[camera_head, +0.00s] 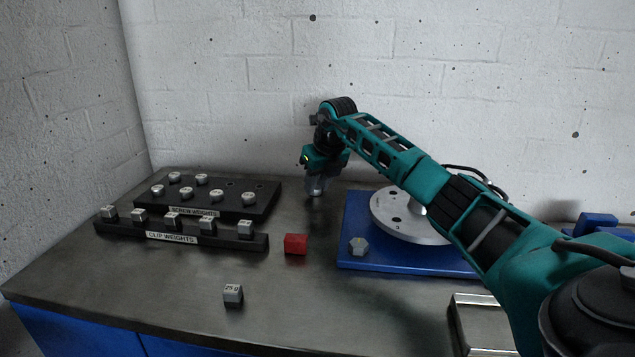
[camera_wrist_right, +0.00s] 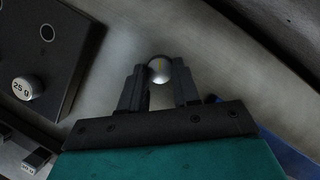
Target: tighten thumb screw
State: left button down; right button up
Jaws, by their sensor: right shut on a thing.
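My right gripper (camera_head: 316,190) hangs low over the back of the table, between the black screw-weight rack and the blue base. In the wrist view its two dark fingers (camera_wrist_right: 160,88) are shut on a round silver piece (camera_wrist_right: 159,70); I cannot tell whether that piece is a thumb screw or a weight. A silver hexagonal knob (camera_head: 358,245) sits on the front left of the blue base (camera_head: 400,262), apart from the gripper. The silver rotor disc (camera_head: 385,212) lies on that base, partly hidden by my right arm. My left gripper is not in view.
The screw-weights rack (camera_head: 262,203) holds several round weights and has empty holes. The clip-weights rack (camera_head: 258,243) stands before it. A red block (camera_head: 295,244) and a grey weight cube (camera_head: 233,294) lie on the table (camera_head: 150,290). A metal tray (camera_head: 465,325) is at the front right.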

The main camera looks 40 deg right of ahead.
jog(key=shift+r+m+h+p, duration=0.3)
jog(key=shift+m+p, duration=0.4)
jog(key=shift+p, duration=0.15)
jog(key=shift+a+m+p, duration=0.1)
jog(key=shift+m+p, duration=0.5)
jog(key=shift+p, duration=0.05)
jog(key=shift+w+f+m+g+h+p, duration=0.1)
jog(key=shift+m+g+h+p, duration=0.3)
jog(key=shift+m+h+p, duration=0.45)
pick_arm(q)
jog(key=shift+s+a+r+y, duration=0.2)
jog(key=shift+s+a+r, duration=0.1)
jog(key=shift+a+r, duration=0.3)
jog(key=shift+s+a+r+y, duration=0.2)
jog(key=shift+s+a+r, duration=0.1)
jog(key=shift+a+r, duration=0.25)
pick_arm(e)
jog(key=shift+m, duration=0.85)
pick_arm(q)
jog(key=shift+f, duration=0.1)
pick_arm(e)
jog(key=shift+f, duration=0.1)
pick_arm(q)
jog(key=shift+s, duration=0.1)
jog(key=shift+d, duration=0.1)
pick_arm(e)
jog(key=o, duration=1.1)
jog(key=shift+a, duration=0.1)
jog(key=shift+c, duration=0.2)
